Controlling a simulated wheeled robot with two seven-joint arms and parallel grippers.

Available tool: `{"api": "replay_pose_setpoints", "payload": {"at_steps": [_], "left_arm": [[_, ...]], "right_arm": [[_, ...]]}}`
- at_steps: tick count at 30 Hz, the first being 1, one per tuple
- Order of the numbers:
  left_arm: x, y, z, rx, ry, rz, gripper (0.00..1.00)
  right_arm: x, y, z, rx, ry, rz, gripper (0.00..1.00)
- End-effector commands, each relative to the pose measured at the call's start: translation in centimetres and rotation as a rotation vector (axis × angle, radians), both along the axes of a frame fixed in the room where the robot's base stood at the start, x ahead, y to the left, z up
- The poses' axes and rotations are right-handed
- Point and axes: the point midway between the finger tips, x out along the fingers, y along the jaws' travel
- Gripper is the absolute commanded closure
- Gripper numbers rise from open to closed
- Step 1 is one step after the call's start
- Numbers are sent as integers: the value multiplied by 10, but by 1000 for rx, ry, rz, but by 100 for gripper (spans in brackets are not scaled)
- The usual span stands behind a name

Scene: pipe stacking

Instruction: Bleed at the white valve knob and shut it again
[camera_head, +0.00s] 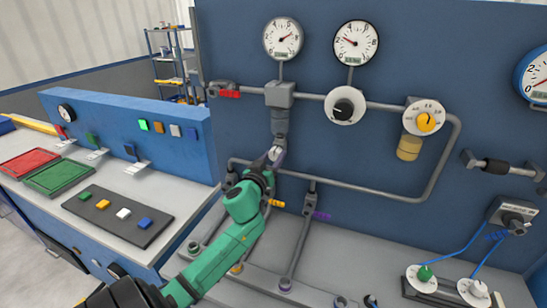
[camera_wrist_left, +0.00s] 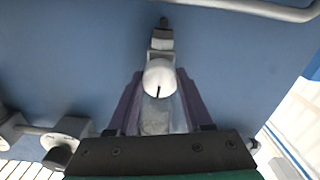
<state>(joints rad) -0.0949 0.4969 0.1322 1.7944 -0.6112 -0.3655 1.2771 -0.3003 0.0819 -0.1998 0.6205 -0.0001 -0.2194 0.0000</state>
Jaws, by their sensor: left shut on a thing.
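My left gripper (camera_head: 275,158) reaches up from the lower left to the pipework on the blue panel, below the grey block under the left gauge. In the left wrist view its two purple fingers (camera_wrist_left: 158,100) stand on either side of a white round knob (camera_wrist_left: 159,76) with a dark pointer line. The gripper is shut on this knob. The line points roughly along the fingers. In the head view the gripper mostly hides the knob. A left gauge (camera_head: 283,39) and a second gauge (camera_head: 355,43) sit above, each with a red needle. My right gripper is not in view.
Grey pipes (camera_head: 375,187) run close around the gripper. A red-handled valve (camera_head: 229,94), a black dial (camera_head: 344,105) and a yellow dial (camera_head: 425,121) are on the panel. Green and white knobs (camera_head: 478,289) stand at lower right. A low blue panel (camera_head: 130,135) is at left.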

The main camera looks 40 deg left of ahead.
Motion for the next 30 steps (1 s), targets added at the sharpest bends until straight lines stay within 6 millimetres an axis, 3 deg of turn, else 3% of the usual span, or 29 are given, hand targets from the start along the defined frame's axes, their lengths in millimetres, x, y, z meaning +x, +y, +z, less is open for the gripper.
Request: {"api": "replay_pose_setpoints", "payload": {"at_steps": [30], "left_arm": [[0,0,0,848,296,0,100]], "right_arm": [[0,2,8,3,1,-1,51]]}}
